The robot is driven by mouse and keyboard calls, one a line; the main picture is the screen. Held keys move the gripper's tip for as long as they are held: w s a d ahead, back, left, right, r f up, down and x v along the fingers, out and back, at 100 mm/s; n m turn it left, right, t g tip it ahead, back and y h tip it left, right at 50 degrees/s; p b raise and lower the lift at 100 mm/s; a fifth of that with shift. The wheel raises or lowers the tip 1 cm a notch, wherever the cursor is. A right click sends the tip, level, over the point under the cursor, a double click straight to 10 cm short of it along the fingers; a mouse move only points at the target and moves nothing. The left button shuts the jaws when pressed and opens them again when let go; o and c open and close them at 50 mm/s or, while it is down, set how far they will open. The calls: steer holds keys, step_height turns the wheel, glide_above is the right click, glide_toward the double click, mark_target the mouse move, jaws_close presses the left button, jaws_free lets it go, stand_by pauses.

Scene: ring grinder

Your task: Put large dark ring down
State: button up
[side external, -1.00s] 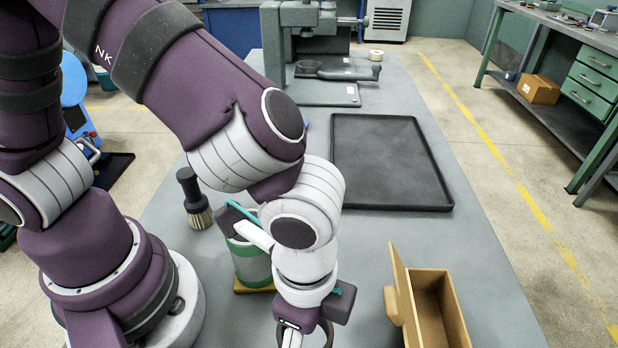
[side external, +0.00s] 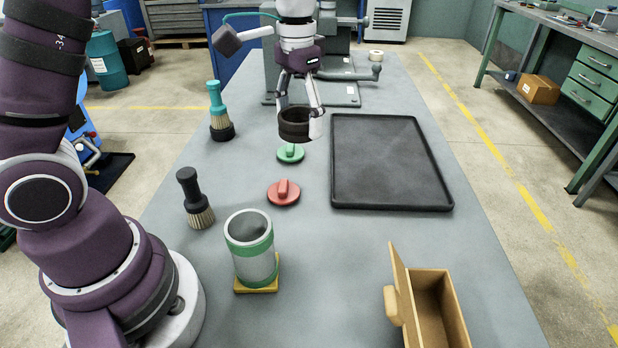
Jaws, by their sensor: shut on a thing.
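The large dark ring (side external: 294,125) is held by my gripper (side external: 302,108), which points down and is shut on it. The ring appears roughly level and looks to be in the air above the table. In the picture it sits just above a green round disc with a handle (side external: 290,153) and left of the black tray's far left corner. I cannot tell its exact height. The right finger shows at the ring's right side; the left fingertip is partly hidden by the ring.
A black tray (side external: 390,202) lies empty at the right. A red handled disc (side external: 284,192), a teal brush (side external: 219,110), a dark brush (side external: 194,200) and a green-banded canister (side external: 250,265) stand at left. An open wooden box (side external: 440,300) is in front. A grey machine (side external: 345,60) stands behind.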

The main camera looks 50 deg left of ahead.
mark_target(314, 221)
steer(key=d+f+n, duration=0.1)
steer(key=f+n, duration=0.1)
steer(key=f, duration=0.3)
steer(key=f+n, duration=0.1)
steer(key=f, duration=0.5)
steer(key=d+f+n, duration=0.1)
steer(key=f+n, duration=0.1)
steer(key=f, duration=0.4)
steer(key=shift+w+d+f+n, duration=0.1)
steer(key=shift+w+d+n, duration=0.2)
steer(key=shift+w, duration=0.1)
steer(key=shift+f, duration=0.1)
steer(key=o, duration=1.2)
steer(key=shift+o, duration=0.2)
